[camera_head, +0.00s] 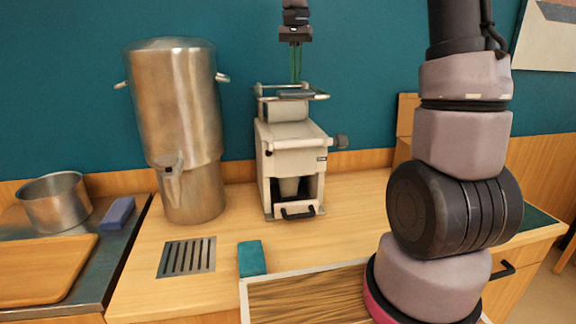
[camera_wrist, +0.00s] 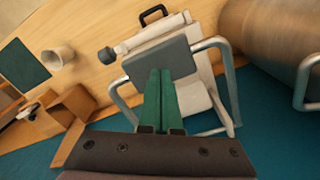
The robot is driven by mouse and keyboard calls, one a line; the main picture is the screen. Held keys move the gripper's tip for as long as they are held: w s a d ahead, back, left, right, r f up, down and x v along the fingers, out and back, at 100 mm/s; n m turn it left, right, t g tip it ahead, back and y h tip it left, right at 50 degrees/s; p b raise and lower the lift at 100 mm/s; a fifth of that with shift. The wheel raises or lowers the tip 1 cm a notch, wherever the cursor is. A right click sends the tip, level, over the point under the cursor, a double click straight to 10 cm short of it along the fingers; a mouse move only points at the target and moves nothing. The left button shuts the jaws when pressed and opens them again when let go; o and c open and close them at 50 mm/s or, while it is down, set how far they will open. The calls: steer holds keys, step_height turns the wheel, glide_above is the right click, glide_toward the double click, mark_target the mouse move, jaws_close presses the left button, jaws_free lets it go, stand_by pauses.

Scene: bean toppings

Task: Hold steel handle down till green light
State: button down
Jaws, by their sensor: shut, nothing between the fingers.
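A white machine (camera_head: 290,143) stands on the wooden counter, with bent steel tube bars (camera_head: 315,97) around its top. In the wrist view the steel bars (camera_wrist: 228,88) run down both sides of a grey top block (camera_wrist: 172,60). I cannot tell which steel part is the handle. No lit green light shows in either view. My gripper (camera_head: 295,80) points down over the machine's top, its two green fingers together and empty. In the wrist view my gripper (camera_wrist: 160,72) lies over the grey block between the bars. I cannot tell whether the fingertips touch it.
A large steel urn (camera_head: 178,110) with a tap stands left of the machine. A steel pot (camera_head: 55,200), a blue sponge (camera_head: 118,213), a floor-like grate (camera_head: 187,257) and a teal block (camera_head: 251,257) lie around. A white cup (camera_wrist: 60,58) shows in the wrist view.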

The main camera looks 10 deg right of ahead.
stand_by(0.3)
steer(key=shift+f, duration=4.25)
step_height(320, 180, up, 12)
steer(key=shift+f, duration=0.25)
steer(key=shift+s, duration=0.1)
